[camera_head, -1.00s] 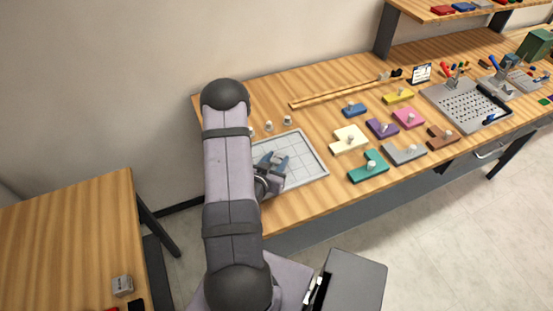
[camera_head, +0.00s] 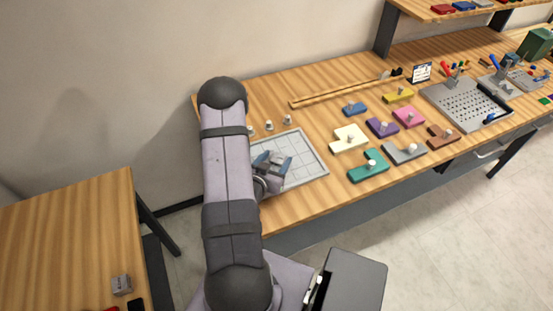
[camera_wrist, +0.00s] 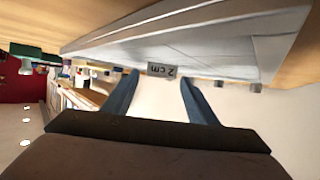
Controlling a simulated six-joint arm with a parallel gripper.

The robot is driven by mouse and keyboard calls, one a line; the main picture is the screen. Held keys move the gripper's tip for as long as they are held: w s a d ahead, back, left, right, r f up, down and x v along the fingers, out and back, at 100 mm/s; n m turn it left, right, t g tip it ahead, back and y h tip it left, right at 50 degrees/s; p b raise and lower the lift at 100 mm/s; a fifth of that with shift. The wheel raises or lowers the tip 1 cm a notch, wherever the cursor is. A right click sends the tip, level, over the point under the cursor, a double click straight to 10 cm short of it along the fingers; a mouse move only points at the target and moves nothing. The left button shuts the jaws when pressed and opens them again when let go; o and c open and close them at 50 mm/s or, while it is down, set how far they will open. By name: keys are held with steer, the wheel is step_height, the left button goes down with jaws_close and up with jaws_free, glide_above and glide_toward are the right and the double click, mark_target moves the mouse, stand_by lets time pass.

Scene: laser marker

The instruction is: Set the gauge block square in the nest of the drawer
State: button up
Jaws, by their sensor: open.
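A small grey block (camera_head: 121,285) with dark marks on it sits near the right edge of the left wooden table; it looks like the gauge block. My gripper (camera_head: 272,160) is over the white gridded board on the long bench, far from that block. In the wrist view its two blue fingers (camera_wrist: 158,82) are apart with nothing held between them. A drawer front with a metal handle (camera_head: 490,152) shows under the right part of the bench. It looks shut, and no nest is visible.
A perforated plate (camera_head: 465,103) is farther right. A gap separates the tables.

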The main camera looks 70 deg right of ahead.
steer(key=v, duration=0.5)
steer(key=shift+a+r+b, duration=0.1)
steer(key=shift+a+b, duration=0.15)
steer(key=shift+b, duration=0.05)
steer(key=shift+o, duration=0.4)
steer(key=shift+a+r, duration=0.2)
steer(key=shift+a, duration=0.45)
